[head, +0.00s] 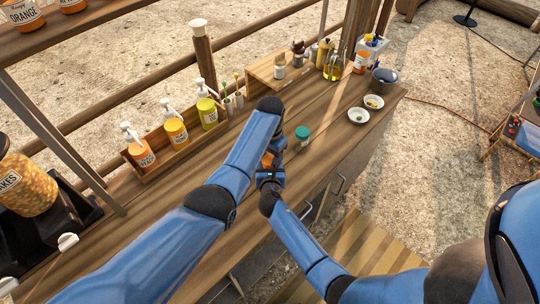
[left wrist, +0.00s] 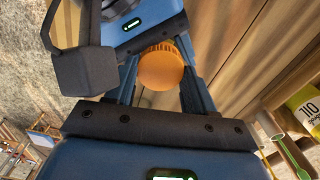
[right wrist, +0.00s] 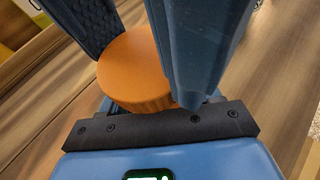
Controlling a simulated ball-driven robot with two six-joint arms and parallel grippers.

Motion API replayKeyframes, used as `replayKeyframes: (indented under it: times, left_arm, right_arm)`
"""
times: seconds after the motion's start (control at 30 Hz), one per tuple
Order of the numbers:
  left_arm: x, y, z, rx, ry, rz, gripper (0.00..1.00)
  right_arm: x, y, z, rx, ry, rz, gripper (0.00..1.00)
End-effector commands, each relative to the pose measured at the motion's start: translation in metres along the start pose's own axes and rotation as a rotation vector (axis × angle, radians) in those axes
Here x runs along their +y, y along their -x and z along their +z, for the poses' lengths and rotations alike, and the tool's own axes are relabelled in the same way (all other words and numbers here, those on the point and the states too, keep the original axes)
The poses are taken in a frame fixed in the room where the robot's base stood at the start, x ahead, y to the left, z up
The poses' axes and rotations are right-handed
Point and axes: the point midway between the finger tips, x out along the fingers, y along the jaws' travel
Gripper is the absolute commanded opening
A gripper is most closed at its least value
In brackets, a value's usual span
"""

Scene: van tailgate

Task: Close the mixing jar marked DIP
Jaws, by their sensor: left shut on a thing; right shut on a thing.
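An orange ridged lid (left wrist: 160,68) sits between the fingertips of my left gripper (left wrist: 158,70). In the head view a bit of orange (head: 267,160) shows between my two grippers, above the counter. My right gripper (head: 271,172) is shut just below the lid, apparently on the jar body. The jar body is hidden by lid and fingers. I cannot read a DIP mark or tell whether the lid is seated.
A jar with a teal lid (head: 302,136) stands right beside my grippers on the wooden counter (head: 340,120). A wooden rack (head: 160,163) of pump bottles is behind, left.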

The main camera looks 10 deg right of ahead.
Motion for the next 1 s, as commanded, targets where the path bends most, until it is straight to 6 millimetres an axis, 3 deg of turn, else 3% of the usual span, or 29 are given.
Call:
replayKeyframes:
  times: [0.3, 1.0]
  left_arm:
    - [0.0014, -0.0121, 0.0043, -0.012, -0.010, 0.002, 0.26]
    - [-0.0011, -0.0161, 0.0030, -0.005, -0.014, -0.005, 0.26]
  right_arm:
    - [0.0007, -0.0004, 0.0029, -0.006, -0.001, 0.001, 0.07]
    - [0.0033, 0.0007, 0.0032, -0.010, 0.006, 0.006, 0.07]
